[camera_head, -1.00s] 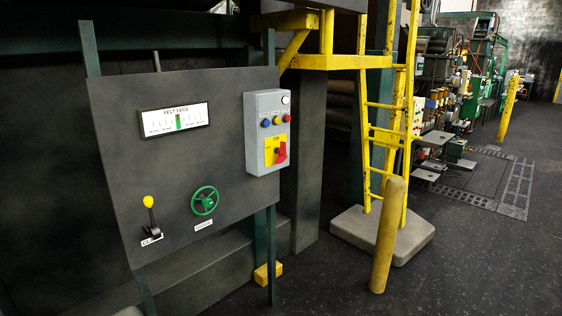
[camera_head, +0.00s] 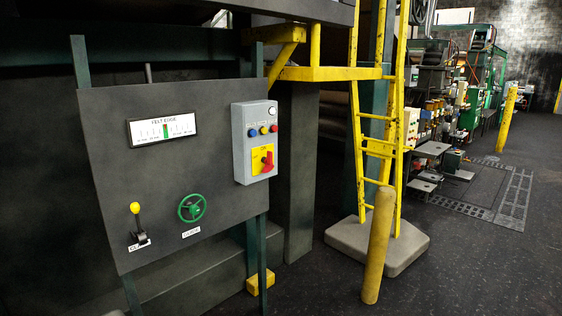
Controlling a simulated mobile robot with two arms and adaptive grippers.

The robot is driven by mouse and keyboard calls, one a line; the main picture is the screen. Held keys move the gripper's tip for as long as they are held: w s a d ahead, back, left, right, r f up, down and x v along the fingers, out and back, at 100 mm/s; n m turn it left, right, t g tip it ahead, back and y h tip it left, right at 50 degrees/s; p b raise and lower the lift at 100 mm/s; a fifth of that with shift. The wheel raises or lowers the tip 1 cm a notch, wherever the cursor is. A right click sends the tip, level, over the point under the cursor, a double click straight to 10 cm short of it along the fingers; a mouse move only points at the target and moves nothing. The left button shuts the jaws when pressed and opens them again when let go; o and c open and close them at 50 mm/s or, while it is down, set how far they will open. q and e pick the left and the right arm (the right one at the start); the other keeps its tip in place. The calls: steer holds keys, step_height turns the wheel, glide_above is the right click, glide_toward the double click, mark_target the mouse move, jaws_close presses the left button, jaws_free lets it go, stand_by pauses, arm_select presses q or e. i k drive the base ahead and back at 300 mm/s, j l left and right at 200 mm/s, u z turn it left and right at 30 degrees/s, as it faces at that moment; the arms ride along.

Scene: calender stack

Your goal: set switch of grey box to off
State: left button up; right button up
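The grey box (camera_head: 240,150) is mounted on the right side of a dark upright panel. On its lower front is a red rotary switch (camera_head: 267,161) on a yellow plate (camera_head: 258,153). The switch handle looks tilted, but its exact setting is too small to read. Neither of my grippers shows in the head view.
The dark panel (camera_head: 165,190) also carries a felt edge gauge (camera_head: 162,128), a green handwheel (camera_head: 192,208) and a yellow-knobbed lever (camera_head: 136,220). A yellow post (camera_head: 379,245) and yellow ladder (camera_head: 360,150) on a concrete base (camera_head: 345,238) stand to the right. Dark floor (camera_head: 470,270) is open at right.

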mark_target(269, 166)
steer(key=i+l, duration=0.15)
steer(key=l, duration=0.2)
steer(key=i+l+u, duration=0.1)
steer(key=l, duration=0.25)
steer(key=i+l, duration=0.15)
steer(key=l, duration=0.2)
steer(key=i+l, duration=0.1)
steer(key=l, duration=0.25)
steer(key=i+l+u, duration=0.1)
steer(key=l, duration=0.3)
steer(key=i, duration=0.05)
